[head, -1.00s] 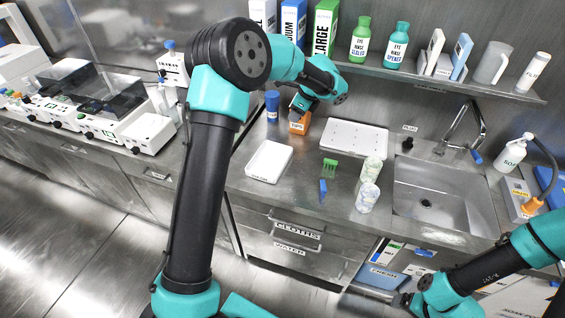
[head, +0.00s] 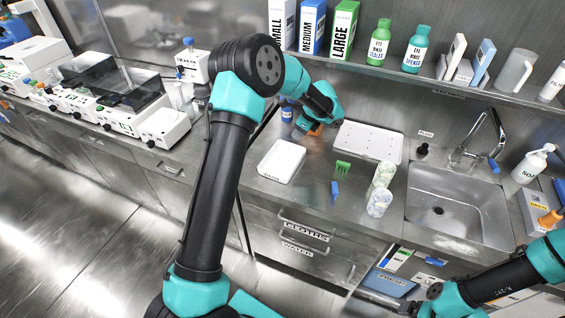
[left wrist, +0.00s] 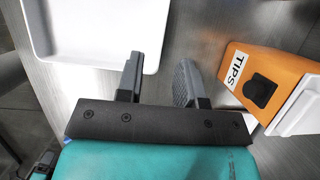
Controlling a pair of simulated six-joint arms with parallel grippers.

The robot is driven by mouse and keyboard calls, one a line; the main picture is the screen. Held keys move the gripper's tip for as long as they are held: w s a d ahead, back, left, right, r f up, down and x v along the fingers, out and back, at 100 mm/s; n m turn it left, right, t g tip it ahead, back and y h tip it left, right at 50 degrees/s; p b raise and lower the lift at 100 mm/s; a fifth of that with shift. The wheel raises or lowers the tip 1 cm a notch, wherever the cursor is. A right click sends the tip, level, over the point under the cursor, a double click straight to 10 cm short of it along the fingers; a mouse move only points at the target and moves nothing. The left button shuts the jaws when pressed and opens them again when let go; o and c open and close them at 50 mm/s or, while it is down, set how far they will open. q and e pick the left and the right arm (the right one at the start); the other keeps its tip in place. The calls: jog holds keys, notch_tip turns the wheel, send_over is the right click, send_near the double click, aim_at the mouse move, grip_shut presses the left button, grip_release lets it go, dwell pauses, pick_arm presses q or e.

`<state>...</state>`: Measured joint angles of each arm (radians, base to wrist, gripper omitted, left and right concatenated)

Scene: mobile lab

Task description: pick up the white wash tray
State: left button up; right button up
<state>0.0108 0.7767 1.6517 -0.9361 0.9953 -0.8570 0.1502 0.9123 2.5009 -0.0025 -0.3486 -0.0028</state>
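The white wash tray (head: 281,161) is a shallow white tray lying flat on the steel counter, with a small label on its front edge. Part of a white tray (left wrist: 95,35) fills the upper left of the left wrist view. My left gripper (left wrist: 158,82) is open and empty, with bare counter between its fingers. The left finger is close to the tray's edge; I cannot tell whether they touch. In the head view the left gripper (head: 306,124) is low behind the tray, partly hidden by its wrist. My right gripper is at the bottom edge, its fingers not clear.
An orange tips box (left wrist: 262,85) stands right of my left gripper. A white perforated board (head: 368,141) lies behind and right of the tray. A green rack (head: 343,167), a blue item (head: 335,190) and two patterned cups (head: 379,202) stand to the right, before the sink (head: 455,205).

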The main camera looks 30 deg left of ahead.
pick_arm(q)
jog(key=shift+x, duration=1.3)
jog(key=shift+w+x, duration=0.15)
jog(key=shift+x, duration=1.15)
jog(key=shift+w+x, duration=0.15)
jog(key=shift+x, duration=1.15)
jog(key=shift+d, duration=0.15)
jog(key=shift+c, duration=0.3)
grip_shut()
